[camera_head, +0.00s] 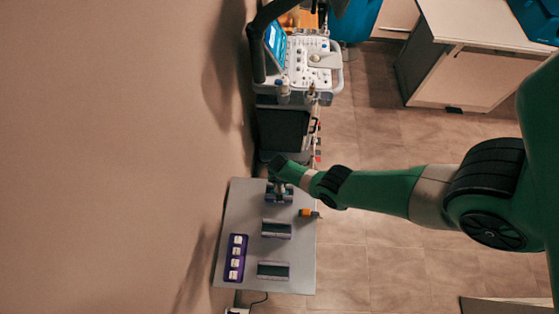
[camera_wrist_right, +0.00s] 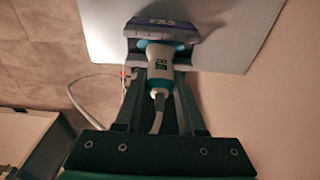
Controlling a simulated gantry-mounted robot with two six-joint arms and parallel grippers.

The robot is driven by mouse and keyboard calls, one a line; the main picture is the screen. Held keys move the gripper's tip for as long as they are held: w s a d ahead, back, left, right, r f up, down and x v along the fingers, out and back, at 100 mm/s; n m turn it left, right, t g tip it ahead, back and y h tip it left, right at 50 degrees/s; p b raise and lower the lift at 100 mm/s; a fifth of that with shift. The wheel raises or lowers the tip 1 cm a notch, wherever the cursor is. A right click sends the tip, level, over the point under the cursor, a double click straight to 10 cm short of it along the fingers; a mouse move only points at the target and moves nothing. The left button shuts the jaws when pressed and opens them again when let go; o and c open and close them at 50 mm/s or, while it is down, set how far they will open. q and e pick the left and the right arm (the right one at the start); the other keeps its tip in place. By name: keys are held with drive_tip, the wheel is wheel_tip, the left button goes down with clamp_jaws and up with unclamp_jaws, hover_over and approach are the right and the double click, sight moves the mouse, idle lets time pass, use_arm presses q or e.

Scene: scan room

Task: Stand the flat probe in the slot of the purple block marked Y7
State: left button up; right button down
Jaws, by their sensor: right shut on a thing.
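My right gripper (camera_wrist_right: 160,58) is shut on the probe (camera_wrist_right: 159,72), a white handle with teal parts and a cable trailing back between the fingers. The probe's front end meets a purple block (camera_wrist_right: 162,22); whether it is inside the slot or only against it I cannot tell. The marking on this block is too blurred to read. In the head view my right gripper (camera_head: 278,182) is over the farthest purple block (camera_head: 272,198), partly hiding it. Two more slotted purple blocks, a middle one (camera_head: 276,230) and a near one (camera_head: 273,271), stand apart. My left gripper is not in view.
The blocks stand on a grey table (camera_head: 302,245) beside the wall. A purple tray (camera_head: 237,240) with several white pieces is at its left. An orange-and-dark object (camera_head: 309,213) lies near the right edge. An ultrasound console (camera_head: 308,62) stands beyond.

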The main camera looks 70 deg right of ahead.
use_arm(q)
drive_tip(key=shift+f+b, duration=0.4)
use_arm(e)
drive_tip(key=shift+f, duration=0.4)
drive_tip(key=shift+c, duration=2.2)
unclamp_jaws()
